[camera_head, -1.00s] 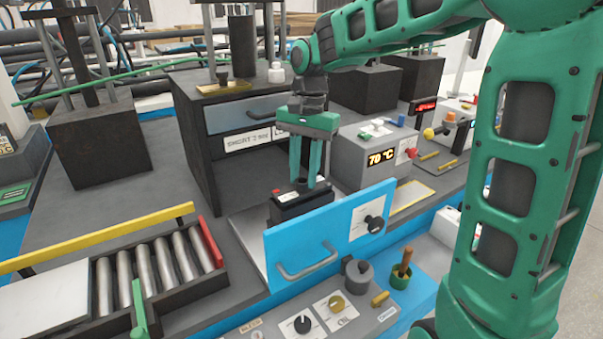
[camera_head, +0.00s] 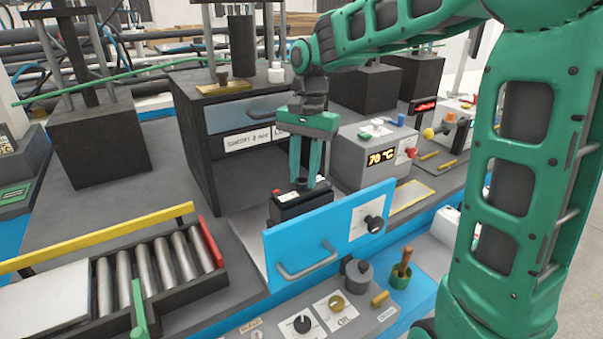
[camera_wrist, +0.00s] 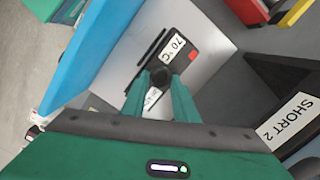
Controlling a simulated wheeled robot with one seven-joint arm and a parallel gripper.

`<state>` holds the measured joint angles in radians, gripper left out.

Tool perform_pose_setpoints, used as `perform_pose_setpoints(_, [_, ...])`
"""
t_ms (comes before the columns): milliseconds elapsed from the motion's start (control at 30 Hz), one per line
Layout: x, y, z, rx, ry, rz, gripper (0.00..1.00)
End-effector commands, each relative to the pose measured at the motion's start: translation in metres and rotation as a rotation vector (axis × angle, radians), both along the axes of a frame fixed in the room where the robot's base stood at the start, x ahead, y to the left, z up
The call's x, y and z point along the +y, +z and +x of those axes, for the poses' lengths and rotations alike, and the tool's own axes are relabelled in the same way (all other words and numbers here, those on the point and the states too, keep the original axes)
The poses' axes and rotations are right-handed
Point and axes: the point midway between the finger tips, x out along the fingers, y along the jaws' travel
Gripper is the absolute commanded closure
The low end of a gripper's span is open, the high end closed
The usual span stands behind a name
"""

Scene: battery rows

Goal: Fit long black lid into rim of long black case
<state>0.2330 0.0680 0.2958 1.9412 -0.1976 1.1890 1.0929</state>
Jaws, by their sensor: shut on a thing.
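The long black lid (camera_head: 290,195) has a white label and a small red spot on top. My gripper (camera_head: 307,184) points down from above and is shut on the lid's dark round knob. In the wrist view the fingers (camera_wrist: 159,90) close on this knob, and the lid (camera_wrist: 184,64) shows a "70 °C" label and the red spot. The long black case (camera_head: 283,212) appears as the dark body under the lid, partly hidden behind a blue panel. A thin dark edge (camera_wrist: 150,48) shows beside the lid. I cannot tell whether the lid is inside the rim.
The blue panel (camera_head: 300,247) with a handle and a knob stands close in front. A dark cabinet labelled "SHORT 2" (camera_head: 207,165) stands behind. A grey box reading "70 °C" (camera_head: 361,158) is to the right. A roller tray (camera_head: 150,275) lies to the left.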

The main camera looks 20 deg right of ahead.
Motion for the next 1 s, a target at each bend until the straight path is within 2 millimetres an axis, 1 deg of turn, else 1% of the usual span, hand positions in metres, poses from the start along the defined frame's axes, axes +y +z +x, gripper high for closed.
perform_pose_setpoints(1000, [0.000, -0.021, 0.000, 0.001, 0.000, 0.000, 1.00])
